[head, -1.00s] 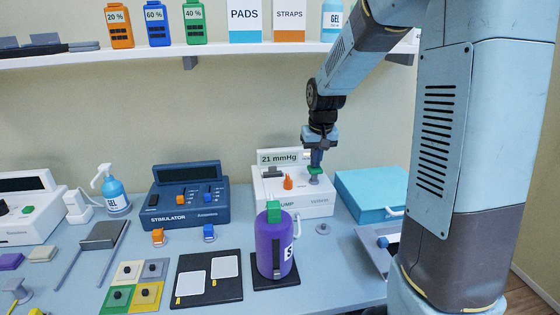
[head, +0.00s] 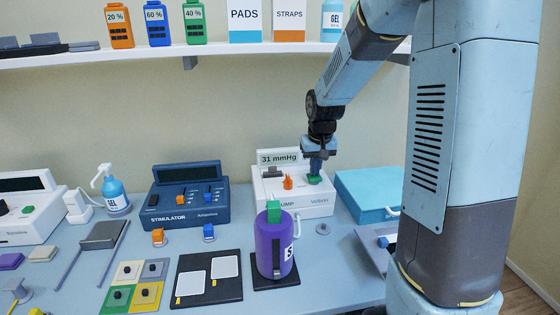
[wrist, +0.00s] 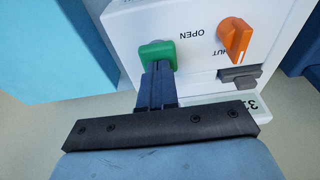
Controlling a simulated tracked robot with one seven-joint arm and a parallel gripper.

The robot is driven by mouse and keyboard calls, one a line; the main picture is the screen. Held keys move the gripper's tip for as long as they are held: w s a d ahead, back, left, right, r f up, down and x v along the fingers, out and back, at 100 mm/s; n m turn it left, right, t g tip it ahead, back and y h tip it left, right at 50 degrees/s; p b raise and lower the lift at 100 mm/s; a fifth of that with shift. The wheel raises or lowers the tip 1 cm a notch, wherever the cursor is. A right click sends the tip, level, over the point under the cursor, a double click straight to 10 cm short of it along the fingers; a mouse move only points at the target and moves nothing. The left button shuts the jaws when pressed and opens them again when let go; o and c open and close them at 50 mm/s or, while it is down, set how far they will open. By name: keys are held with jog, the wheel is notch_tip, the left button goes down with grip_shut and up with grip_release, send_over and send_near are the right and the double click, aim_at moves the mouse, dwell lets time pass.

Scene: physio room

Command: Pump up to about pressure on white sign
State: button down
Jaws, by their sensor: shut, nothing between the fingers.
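The white pump (head: 305,205) stands on the bench at the back, right of centre. Its display (head: 278,157) reads 31 mmHg. The green plunger knob (head: 314,179) is pressed low against the pump's top; in the wrist view the knob (wrist: 157,54) is at my fingertips. My gripper (head: 316,168) is shut and empty, pointing down with its tips on the knob. The orange valve knob (head: 288,182) is left of it; in the wrist view this knob (wrist: 236,40) sits beside the lettering OPEN and a partly covered second word. No separate white sign with a target pressure is readable.
A purple bottle (head: 270,246) with a green top stands in front of the pump. A blue stimulator (head: 185,200) is to the left. A turquoise case (head: 370,190) sits close on the right. A shelf (head: 200,50) runs above.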

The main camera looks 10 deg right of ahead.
jog(key=shift+r, duration=2.05)
jog(key=shift+f, duration=1.85)
jog(key=shift+r, duration=1.85)
notch_tip(320, 180, up, 5)
